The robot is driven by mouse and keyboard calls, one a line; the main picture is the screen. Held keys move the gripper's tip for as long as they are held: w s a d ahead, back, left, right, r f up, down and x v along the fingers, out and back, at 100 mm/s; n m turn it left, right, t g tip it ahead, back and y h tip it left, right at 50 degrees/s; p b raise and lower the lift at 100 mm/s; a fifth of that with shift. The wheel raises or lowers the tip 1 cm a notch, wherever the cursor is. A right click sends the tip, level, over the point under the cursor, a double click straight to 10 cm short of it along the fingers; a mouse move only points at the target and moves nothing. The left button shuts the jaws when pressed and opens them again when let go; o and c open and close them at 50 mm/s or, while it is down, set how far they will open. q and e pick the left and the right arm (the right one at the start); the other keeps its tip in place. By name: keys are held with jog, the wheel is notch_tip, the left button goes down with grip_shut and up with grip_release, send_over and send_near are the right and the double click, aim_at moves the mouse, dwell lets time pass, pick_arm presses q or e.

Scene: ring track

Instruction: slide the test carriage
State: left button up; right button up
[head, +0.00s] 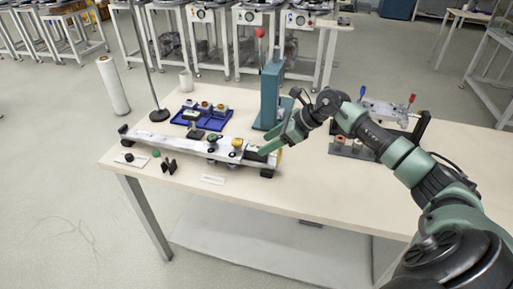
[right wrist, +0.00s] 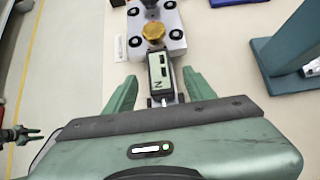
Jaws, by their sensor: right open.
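A pale test carriage (right wrist: 174,22) with black round parts and a yellow knob (right wrist: 154,31) shows in the right wrist view. In the head view the yellow knob (head: 236,142) stands on the right half of a long pale track (head: 170,140). A small dark box marked N (right wrist: 161,72) adjoins the carriage's near side. My right gripper (right wrist: 160,90) is open, with one green finger on each side of this box. In the head view the right gripper (head: 268,150) is over the track's right end.
A teal upright press (head: 271,95) stands just behind the track's right end. A blue tray (head: 215,122) and a thin stand on a black base (head: 159,115) are behind the track. Small dark parts (head: 169,166) and a white label (head: 212,180) lie in front. The table's front right is clear.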

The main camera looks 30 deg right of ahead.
aim_at(257, 148)
jog(key=x, duration=0.5)
jog(key=shift+w+a+p, duration=0.1)
jog(key=shift+p, duration=0.25)
grip_shut()
dwell(1.1)
